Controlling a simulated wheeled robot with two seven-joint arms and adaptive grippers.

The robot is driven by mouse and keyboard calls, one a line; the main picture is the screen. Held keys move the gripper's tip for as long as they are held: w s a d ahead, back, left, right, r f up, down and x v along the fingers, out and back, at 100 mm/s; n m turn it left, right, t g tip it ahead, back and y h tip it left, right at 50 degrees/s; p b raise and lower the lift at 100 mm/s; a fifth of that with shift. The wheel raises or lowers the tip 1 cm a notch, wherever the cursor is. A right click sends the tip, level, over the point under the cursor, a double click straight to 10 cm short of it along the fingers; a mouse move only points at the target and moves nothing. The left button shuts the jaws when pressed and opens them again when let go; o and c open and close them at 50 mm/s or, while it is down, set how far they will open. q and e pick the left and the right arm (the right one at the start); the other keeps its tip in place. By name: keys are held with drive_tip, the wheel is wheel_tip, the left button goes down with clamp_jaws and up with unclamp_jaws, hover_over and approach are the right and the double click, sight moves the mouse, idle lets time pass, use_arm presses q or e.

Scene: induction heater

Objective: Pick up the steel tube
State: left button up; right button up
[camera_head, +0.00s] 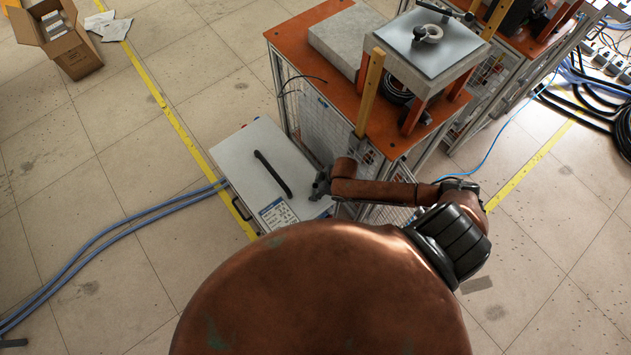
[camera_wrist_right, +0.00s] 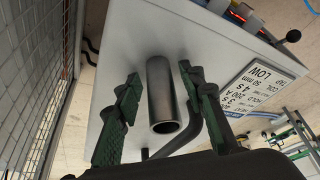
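The steel tube (camera_wrist_right: 163,95) is a short, dark grey, hollow cylinder. In the right wrist view it stands out from the pale top of the low cabinet (camera_wrist_right: 110,60), its open end facing the camera. My right gripper (camera_wrist_right: 159,82) is open, with one green-and-black finger on each side of the tube. A narrow gap shows on both sides. In the head view my right gripper (camera_head: 320,185) is over the right edge of the cabinet top (camera_head: 235,155); I cannot make out the tube there. My left gripper is not in view.
A black bar-like handle (camera_head: 272,173) and a printed label (camera_head: 277,214) are on the cabinet top. An orange-topped caged bench (camera_head: 330,85) stands close behind my right gripper. Blue hoses (camera_head: 110,235) run left across the floor. A cardboard box (camera_head: 75,55) stands far left.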

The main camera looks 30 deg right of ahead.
clamp_jaws()
drive_tip(key=shift+r, duration=0.1)
idle(0.3)
